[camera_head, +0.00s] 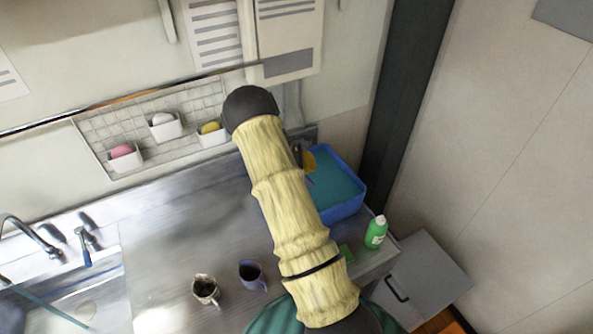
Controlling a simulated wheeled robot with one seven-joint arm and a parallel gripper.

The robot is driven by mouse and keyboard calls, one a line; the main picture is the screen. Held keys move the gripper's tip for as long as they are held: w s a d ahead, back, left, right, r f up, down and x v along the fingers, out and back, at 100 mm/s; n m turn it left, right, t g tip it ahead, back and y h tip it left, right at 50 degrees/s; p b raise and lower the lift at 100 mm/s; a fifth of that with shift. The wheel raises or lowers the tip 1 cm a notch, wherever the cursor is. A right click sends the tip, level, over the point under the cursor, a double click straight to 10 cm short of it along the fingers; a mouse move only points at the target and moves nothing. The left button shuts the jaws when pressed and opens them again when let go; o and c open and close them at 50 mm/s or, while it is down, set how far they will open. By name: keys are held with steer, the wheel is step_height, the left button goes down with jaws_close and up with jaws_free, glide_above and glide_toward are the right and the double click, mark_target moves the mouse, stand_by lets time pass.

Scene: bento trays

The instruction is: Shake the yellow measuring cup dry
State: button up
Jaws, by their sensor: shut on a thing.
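My arm in a pale yellow sleeve rises across the middle of the view and ends in a dark rounded joint near the wall rack. My gripper does not show; the arm seems to hide it. A small orange-yellow thing (309,161) shows at the left end of the blue tub (343,211), just right of my arm. It is partly hidden, and I cannot tell whether it is the yellow measuring cup or whether it is held. A small purple patch shows just below it.
Left on the steel counter (165,240) are a sink with faucet (32,238) and two mugs, one stained (206,290) and one dark (251,274). A green bottle (376,232) stands near the right edge. A wall rack (105,130) holds white cups with pink, white and yellow items.

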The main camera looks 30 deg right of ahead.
step_height(320, 180, up, 3)
steer(key=shift+r+p, duration=0.15)
steer(key=shift+p, duration=0.7)
steer(key=shift+f+b, duration=1.15)
steer(key=shift+f, duration=0.75)
steer(key=shift+r, duration=0.1)
steer(key=shift+r+p, duration=1.2)
steer(key=shift+r, duration=0.5)
steer(key=shift+f+b, duration=1.05)
steer(key=shift+f, duration=0.7)
